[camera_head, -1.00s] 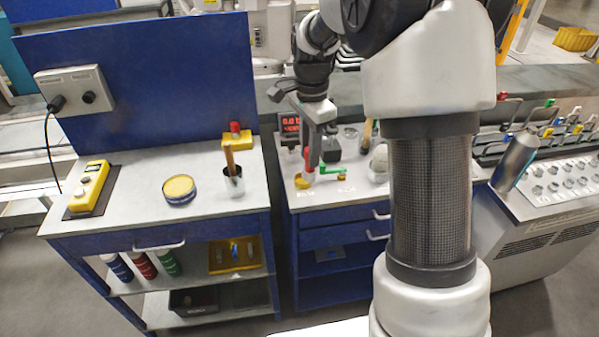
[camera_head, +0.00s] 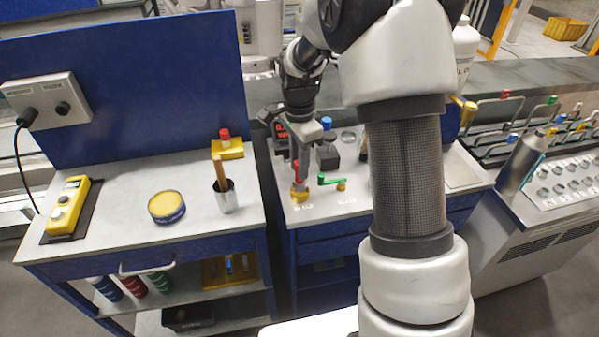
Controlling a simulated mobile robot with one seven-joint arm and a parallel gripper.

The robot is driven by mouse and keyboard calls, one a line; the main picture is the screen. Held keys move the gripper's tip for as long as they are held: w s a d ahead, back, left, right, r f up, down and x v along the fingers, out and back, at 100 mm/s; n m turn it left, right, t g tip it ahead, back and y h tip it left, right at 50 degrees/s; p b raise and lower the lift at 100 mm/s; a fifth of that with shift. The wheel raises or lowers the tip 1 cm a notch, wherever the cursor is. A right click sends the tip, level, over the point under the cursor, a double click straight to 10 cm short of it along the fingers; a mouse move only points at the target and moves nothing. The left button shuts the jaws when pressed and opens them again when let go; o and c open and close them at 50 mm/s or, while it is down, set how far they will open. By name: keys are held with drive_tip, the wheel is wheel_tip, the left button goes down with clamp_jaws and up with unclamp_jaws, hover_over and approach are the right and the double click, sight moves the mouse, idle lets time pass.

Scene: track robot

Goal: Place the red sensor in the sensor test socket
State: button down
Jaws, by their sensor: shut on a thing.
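My gripper (camera_head: 297,172) points down at the front left of the right-hand bench. It is shut at a narrow red handle-like part (camera_head: 296,176) above a yellow base (camera_head: 299,194); the jaws partly hide the grip. A blue-topped piece (camera_head: 326,124) stands by a dark block (camera_head: 327,153) behind my gripper. I cannot tell which fixture is the sensor test socket.
A green lever (camera_head: 329,180) on a yellow base lies just right of my gripper. A metal cup with a wooden handle (camera_head: 226,197), a yellow-topped tin (camera_head: 167,206) and a yellow meter (camera_head: 68,207) stand on the left-hand bench. Its front middle is clear.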

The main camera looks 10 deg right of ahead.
drive_tip(key=shift+f, duration=1.65)
drive_tip(key=c, duration=1.5)
unclamp_jaws()
drive_tip(key=shift+r, duration=0.1)
